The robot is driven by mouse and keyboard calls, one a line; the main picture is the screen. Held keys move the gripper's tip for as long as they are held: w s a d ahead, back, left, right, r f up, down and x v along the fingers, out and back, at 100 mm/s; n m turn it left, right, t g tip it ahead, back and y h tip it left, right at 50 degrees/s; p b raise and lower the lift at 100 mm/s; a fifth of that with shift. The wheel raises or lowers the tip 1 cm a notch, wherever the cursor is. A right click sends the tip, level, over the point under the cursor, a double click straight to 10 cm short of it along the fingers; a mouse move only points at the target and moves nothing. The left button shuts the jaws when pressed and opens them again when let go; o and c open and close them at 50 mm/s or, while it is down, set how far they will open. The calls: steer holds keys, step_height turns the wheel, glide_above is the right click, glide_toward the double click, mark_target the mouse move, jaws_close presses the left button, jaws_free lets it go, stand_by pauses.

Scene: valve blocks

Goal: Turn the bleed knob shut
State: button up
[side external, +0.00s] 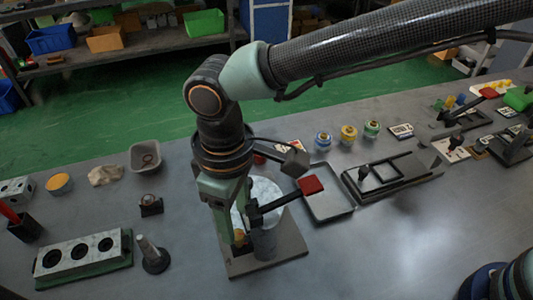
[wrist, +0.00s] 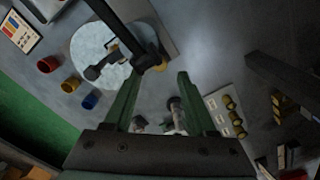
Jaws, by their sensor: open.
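A valve block (side external: 265,245) with a grey cylindrical body and a pale round face stands on a flat plate (side external: 285,257) in the side external view. A dark lever with a red grip (side external: 311,186) sticks out from it. The pale round face (wrist: 88,42) also shows in the wrist view, with a dark bar (wrist: 116,28) across it. My gripper (side external: 238,236) points down at the block's left side, with a small brass-coloured part, perhaps the bleed knob, at its tips. In the wrist view my gripper (wrist: 158,76) has its green fingers apart. I cannot tell whether they straddle the knob.
A shallow tray (side external: 328,204) and a dark frame fixture (side external: 390,178) lie right of the block. A grey cone-shaped post (side external: 152,255) and a block with three holes (side external: 82,257) stand to the left. Several coloured cups (side external: 348,134) stand behind.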

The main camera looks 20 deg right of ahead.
mark_target(238, 234)
step_height(238, 234, up, 8)
stand_by(0.5)
step_height(238, 234, down, 12)
steer(key=n, duration=0.9)
stand_by(0.4)
jaws_close()
